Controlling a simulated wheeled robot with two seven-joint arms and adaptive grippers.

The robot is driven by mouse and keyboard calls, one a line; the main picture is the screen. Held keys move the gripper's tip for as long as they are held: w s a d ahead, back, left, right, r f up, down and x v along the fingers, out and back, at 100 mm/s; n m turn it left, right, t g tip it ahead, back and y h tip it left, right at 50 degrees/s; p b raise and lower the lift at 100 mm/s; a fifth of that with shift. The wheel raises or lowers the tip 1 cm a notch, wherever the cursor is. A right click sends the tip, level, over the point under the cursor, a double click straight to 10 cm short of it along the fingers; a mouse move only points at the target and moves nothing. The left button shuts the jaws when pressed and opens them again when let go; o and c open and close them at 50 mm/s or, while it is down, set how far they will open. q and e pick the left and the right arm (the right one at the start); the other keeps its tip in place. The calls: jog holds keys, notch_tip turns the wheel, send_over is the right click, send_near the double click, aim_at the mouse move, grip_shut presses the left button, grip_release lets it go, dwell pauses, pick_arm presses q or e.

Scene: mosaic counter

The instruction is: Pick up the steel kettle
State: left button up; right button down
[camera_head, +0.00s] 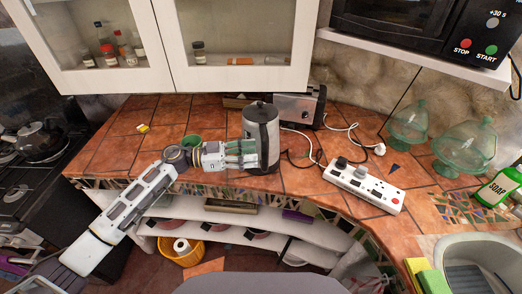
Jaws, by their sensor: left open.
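The steel kettle (262,128) stands upright on the tiled counter, with its dark handle edge on the right side. My left gripper (250,154) reaches in from the left, with its fingers at the kettle's left side, low on the body. The gripper is open, and I cannot tell whether its fingers touch the kettle. The kettle's lower left part is hidden behind the fingers. My right gripper is not in view.
A toaster (297,104) stands right behind the kettle. A white power strip (363,186) with plugs lies to the right, and cables run near the kettle. A green bowl (191,141) sits behind my left wrist. Glass jars (408,127) stand farther right.

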aim_at(265, 153)
pick_arm(q)
jog(key=shift+d, duration=0.15)
jog(key=shift+d+p, duration=0.6)
jog(key=shift+d, duration=1.85)
jog(key=shift+c, duration=0.2)
grip_shut()
